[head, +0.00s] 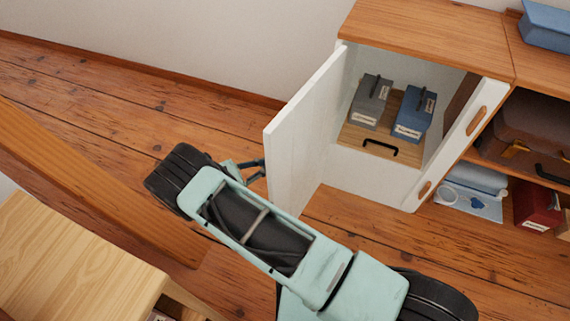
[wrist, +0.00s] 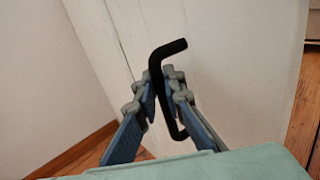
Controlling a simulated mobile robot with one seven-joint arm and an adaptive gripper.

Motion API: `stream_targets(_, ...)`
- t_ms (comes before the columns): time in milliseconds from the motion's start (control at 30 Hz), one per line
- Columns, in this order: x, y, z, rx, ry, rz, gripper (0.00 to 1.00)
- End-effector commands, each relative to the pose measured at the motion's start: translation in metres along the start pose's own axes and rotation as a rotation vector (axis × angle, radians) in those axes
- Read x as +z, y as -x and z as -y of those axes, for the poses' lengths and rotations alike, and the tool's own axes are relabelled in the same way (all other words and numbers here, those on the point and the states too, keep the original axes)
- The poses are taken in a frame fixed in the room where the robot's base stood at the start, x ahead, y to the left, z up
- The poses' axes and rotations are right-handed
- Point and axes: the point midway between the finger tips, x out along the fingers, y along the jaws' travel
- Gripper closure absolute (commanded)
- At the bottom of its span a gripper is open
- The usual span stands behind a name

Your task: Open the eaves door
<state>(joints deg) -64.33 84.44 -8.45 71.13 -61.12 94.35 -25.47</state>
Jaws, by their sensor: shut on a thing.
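The white eaves door (head: 303,135) stands swung out from the left side of the low cabinet, wide open. Its outer face fills much of the wrist view (wrist: 235,60). A black bar handle (wrist: 168,50) sticks out from the door face there. My gripper (head: 254,168) is at the door's outer side, near its free edge. In the wrist view its blue-grey fingers (wrist: 160,92) are closed around the handle. The handle is hidden behind the door and gripper in the head view.
Inside the cabinet are a grey box (head: 370,105), a blue box (head: 412,115) and a black pull (head: 380,149) on a wooden base. Shelves with a brown suitcase (head: 525,125) are to the right. A wooden beam (head: 90,180) and pale table (head: 70,255) lie left.

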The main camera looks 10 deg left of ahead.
Motion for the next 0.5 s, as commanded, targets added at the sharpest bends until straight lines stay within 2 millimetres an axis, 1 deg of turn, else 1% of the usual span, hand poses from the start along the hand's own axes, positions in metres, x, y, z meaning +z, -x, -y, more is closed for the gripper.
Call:
stream_targets(33,-0.002,0.001,-0.004,-0.011,-0.003,0.000,1.00)
stream_targets(200,-0.001,0.005,-0.013,-0.044,-0.002,0.001,1.00)
stream_targets(500,0.000,0.009,-0.019,-0.072,-0.002,0.002,1.00)
